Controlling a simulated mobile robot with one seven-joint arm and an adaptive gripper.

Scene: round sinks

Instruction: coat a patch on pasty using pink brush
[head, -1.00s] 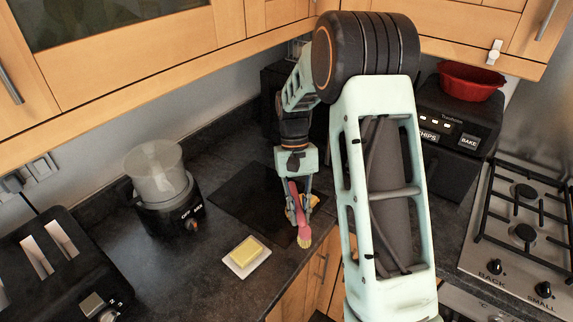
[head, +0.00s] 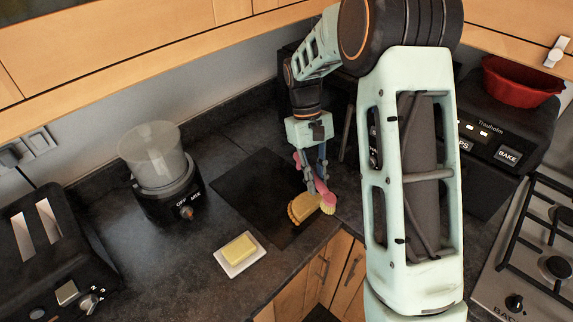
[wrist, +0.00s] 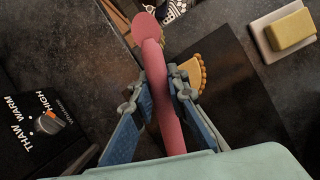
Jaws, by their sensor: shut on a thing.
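The pink brush is gripped by its handle (head: 320,185), and its pale yellow bristles (head: 328,206) point down beside the right end of the pasty. My gripper (head: 312,180) is shut on the handle. In the wrist view the pink brush (wrist: 160,75) runs between the two fingers (wrist: 160,95), with its head beyond them. The golden pasty (head: 304,209), half-round with a crimped edge, lies on a dark board (head: 238,192). The pasty also shows in the wrist view (wrist: 195,70), partly hidden by a finger. I cannot tell whether the bristles touch it.
Butter (head: 238,248) on a white dish (head: 240,264) sits left of the pasty, near the counter's front edge. A blender (head: 163,185) stands behind it, with a toaster (head: 45,250) at far left. A red bowl (head: 520,85) tops an oven (head: 500,125) by the hob (head: 540,235).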

